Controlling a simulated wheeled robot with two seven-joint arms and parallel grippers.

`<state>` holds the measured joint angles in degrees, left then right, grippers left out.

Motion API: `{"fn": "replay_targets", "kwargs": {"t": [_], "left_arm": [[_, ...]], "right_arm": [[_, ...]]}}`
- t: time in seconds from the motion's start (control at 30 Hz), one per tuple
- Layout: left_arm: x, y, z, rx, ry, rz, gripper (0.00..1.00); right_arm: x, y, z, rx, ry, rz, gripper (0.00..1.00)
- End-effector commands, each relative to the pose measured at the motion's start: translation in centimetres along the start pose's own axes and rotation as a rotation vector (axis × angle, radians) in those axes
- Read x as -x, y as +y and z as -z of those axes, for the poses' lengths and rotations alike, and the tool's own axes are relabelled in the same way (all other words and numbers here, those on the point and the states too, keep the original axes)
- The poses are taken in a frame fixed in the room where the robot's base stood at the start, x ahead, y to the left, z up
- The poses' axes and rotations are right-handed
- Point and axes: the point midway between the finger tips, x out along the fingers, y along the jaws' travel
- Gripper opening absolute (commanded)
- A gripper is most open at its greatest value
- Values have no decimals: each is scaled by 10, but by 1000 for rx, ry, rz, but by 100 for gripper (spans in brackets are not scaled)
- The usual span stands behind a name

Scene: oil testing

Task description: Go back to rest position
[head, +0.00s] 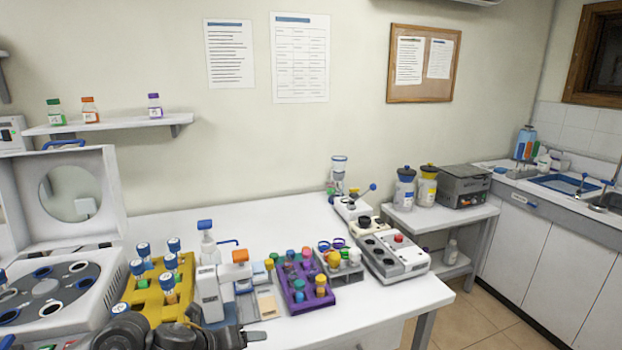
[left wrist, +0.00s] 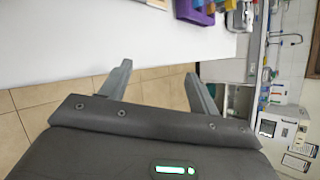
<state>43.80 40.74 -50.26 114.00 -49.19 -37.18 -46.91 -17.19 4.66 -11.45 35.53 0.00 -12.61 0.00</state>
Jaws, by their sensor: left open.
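My left gripper (head: 232,332) is at the bottom of the head view, by the front of the white table. In the left wrist view its two fingers stand apart with nothing between them (left wrist: 157,74). Behind it in the head view are a white device with an orange cap (head: 208,292) and a yellow rack (head: 152,302) with blue-capped tubes. My arm hides part of the table's front edge. My right gripper is not in view.
A centrifuge (head: 60,292) with its lid raised stands at the left. A purple rack (head: 302,300) of vials and a grey instrument (head: 395,258) stand to the right. The table's front right (head: 390,308) is clear. A side bench holds two bottles (head: 405,190).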

Motion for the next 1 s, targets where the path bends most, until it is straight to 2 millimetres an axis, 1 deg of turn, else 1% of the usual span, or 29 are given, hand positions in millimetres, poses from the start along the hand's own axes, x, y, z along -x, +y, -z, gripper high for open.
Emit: {"fn": "replay_targets", "kwargs": {"t": [0.03,0.07,0.1,0.13,0.17,0.23,0.27,0.3,0.37,0.4,0.5,0.57,0.6,0.7,0.8,1.0], "left_arm": [[-7,-11,26,142,-14,37,62],[-8,-16,36,233,-30,52,62],[-9,-20,48,360,-53,69,62],[-9,-22,57,460,-69,76,62],[-7,-22,65,562,-86,81,62],[-2,-16,83,813,-127,76,62],[2,-11,91,924,-146,69,62],[8,-2,102,1072,-173,51,62],[18,15,120,1299,-219,12,62],[27,29,133,1445,-253,-21,62],[48,62,163,1749,-337,-110,62],[61,79,180,1893,-386,-164,62],[69,89,192,1978,-417,-199,62],[89,111,219,2161,-496,-283,62],[109,128,244,2310,-570,-361,62],[148,153,291,2551,-725,-510,62]], "right_arm": [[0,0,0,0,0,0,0],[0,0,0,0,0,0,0],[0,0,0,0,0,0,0],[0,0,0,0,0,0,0],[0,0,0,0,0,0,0],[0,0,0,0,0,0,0],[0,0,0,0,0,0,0],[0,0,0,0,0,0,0],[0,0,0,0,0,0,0],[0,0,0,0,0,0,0],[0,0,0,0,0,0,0],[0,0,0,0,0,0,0],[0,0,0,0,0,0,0],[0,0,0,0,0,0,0],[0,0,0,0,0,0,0],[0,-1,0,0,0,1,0]]}}
